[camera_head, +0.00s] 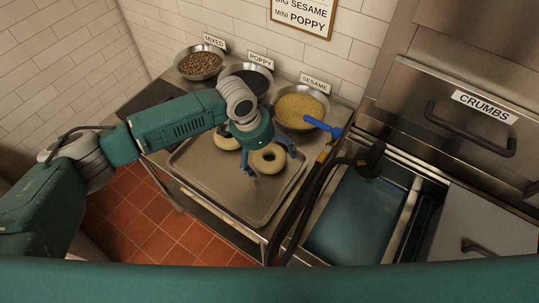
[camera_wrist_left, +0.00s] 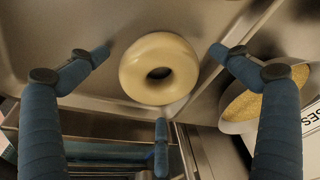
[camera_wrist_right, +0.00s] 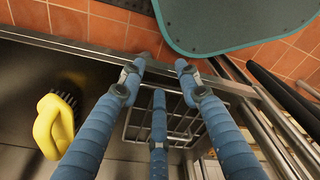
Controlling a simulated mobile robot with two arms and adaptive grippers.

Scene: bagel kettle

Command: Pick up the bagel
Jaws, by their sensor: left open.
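A pale ring-shaped bagel (camera_head: 276,167) lies on the metal tray (camera_head: 222,190) in the head view. A second pale bagel (camera_head: 227,143) lies to its left, partly behind my left arm. My left gripper (camera_head: 272,160) is above the right-hand bagel with its fingers spread. In the left wrist view the bagel (camera_wrist_left: 148,54) shows whole between the open fingers of the left gripper (camera_wrist_left: 160,65), with gaps around it. My right gripper (camera_wrist_right: 160,70) shows only in the right wrist view. Its fingertips are a little apart, with nothing held; how far it is open is unclear.
Bowls of mixed topping (camera_head: 201,63), poppy (camera_head: 250,78) and sesame (camera_head: 302,108) stand behind the tray. A blue handle (camera_head: 322,126) sticks out of the sesame bowl. A water basin (camera_head: 355,220) is to the right. A yellow-handled brush (camera_wrist_right: 45,130) lies in the right wrist view.

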